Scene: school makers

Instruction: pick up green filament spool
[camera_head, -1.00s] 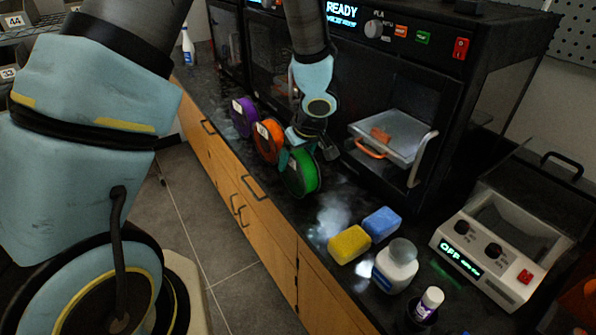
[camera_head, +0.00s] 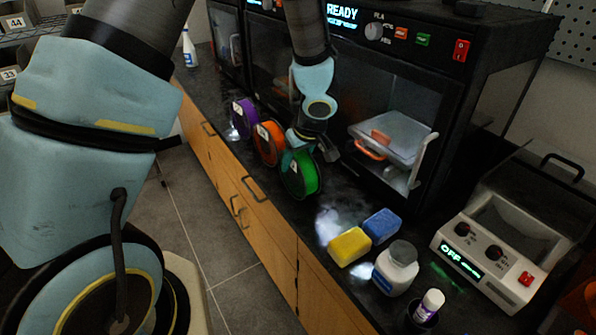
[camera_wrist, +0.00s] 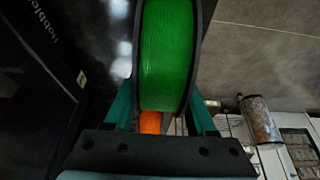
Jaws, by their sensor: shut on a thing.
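The green filament spool (camera_head: 300,174) stands upright at the near end of a row of spools on the black counter in the head view. My gripper (camera_head: 306,148) is over its top, with the arm coming down from above. In the wrist view the spool's green winding (camera_wrist: 166,55) and dark rims lie between the two teal fingers of my gripper (camera_wrist: 160,110), which is shut on it. I cannot tell whether the spool's underside touches the counter.
An orange spool (camera_head: 268,143) and a purple spool (camera_head: 243,117) stand just behind it. A 3D printer (camera_head: 385,105) with an open front is at right. A yellow sponge (camera_head: 349,246), blue sponge (camera_head: 382,224) and white bottle (camera_head: 396,268) sit nearer on the counter.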

